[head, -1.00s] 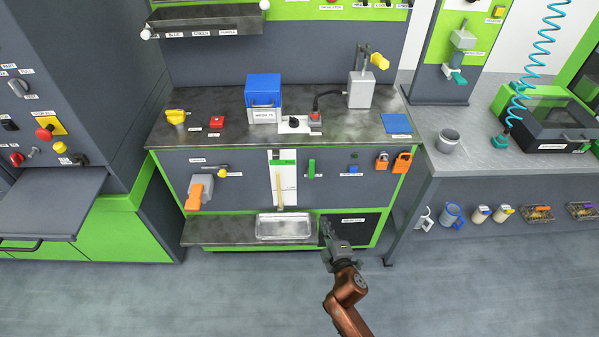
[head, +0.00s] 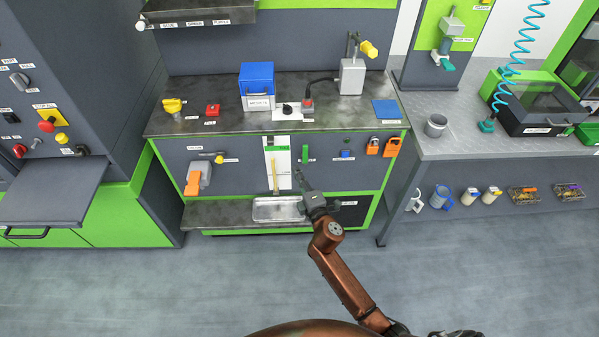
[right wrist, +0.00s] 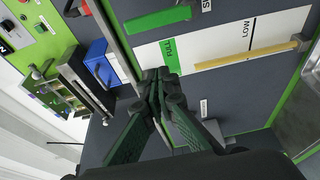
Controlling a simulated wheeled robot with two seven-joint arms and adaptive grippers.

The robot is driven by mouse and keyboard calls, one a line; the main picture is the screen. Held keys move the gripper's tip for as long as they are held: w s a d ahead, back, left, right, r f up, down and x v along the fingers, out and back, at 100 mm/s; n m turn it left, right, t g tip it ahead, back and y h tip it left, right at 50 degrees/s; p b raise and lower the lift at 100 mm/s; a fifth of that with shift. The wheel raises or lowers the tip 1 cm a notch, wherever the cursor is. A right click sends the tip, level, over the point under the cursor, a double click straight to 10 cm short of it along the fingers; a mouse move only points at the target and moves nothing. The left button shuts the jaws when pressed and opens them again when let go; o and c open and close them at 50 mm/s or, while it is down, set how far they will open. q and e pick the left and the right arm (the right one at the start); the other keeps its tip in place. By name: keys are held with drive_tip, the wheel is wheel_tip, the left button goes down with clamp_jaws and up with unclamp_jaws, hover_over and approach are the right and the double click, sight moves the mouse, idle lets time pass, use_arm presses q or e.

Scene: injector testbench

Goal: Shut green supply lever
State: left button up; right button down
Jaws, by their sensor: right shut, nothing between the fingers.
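The green supply lever (head: 305,154) is a short green bar standing upright on the grey front panel of the bench, right of the white gauge strip. In the right wrist view the green lever (right wrist: 158,20) lies across the top, close to the fingertips but apart from them in the picture. My right gripper (head: 299,174) is just below the lever, pointing up at the panel, with its fingers shut and empty. Its closed fingers also show in the right wrist view (right wrist: 157,78). My left gripper is not in view.
The white gauge strip (head: 283,173) with a yellow tube is left of the lever. A metal tray (head: 278,215) sits below on a shelf. An orange-handled valve (head: 194,180) is at the left, and orange padlocks (head: 392,147) hang at the right. The floor in front is clear.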

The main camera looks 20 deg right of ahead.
sight(305, 155)
drive_tip(key=w+d+b, duration=0.1)
drive_tip(key=w+d, duration=0.2)
drive_tip(key=w, duration=0.3)
drive_tip(key=shift+d, duration=0.2)
drive_tip(key=shift+w, duration=0.1)
